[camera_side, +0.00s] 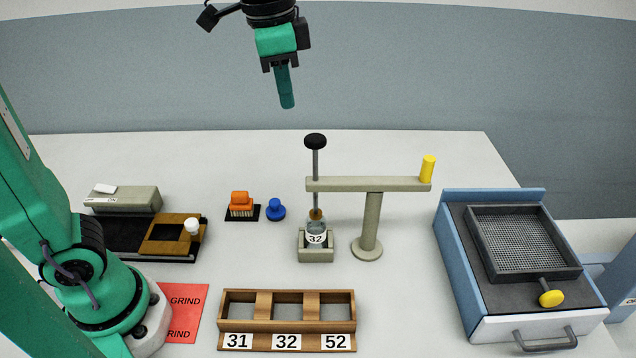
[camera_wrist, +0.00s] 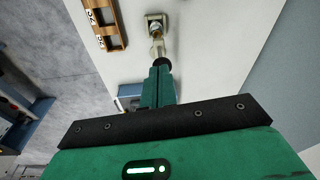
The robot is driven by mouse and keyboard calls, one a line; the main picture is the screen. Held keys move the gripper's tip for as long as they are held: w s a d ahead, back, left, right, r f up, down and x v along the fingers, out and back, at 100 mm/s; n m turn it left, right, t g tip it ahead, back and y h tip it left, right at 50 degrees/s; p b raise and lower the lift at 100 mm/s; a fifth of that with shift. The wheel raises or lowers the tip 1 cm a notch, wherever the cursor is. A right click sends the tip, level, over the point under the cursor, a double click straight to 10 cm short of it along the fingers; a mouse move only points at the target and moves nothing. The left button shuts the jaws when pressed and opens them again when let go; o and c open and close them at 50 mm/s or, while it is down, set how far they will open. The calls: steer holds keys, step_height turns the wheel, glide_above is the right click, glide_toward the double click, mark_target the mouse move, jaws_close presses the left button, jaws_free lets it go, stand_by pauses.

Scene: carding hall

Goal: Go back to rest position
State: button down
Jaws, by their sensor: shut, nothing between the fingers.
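My gripper (camera_side: 287,104) is in the air high above the table's back part, fingers pointing down. It is shut and holds nothing. In the wrist view my gripper (camera_wrist: 161,65) shows its closed green fingers, with a black knob partly beyond their tips. A jar labelled 32 (camera_side: 316,235) sits in a grey holder (camera_side: 316,255) under a rod with a black knob (camera_side: 315,141). My gripper is well above this knob and apart from it.
A grey stand (camera_side: 371,220) carries a crossbar with a yellow peg (camera_side: 428,169). A wooden rack (camera_side: 287,322) has empty slots marked 31, 32 and 52. A blue box with a mesh tray (camera_side: 523,240) is at right. An orange brush (camera_side: 241,204) and a blue knob (camera_side: 275,210) stand left of centre.

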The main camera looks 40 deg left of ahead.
steer(key=s+a+f+n+t, duration=0.4)
steer(key=s+a+f+n, duration=0.3)
steer(key=s, duration=0.5)
step_height(320, 180, down, 3)
steer(key=shift+a+r, duration=0.15)
steer(key=shift+a, duration=0.75)
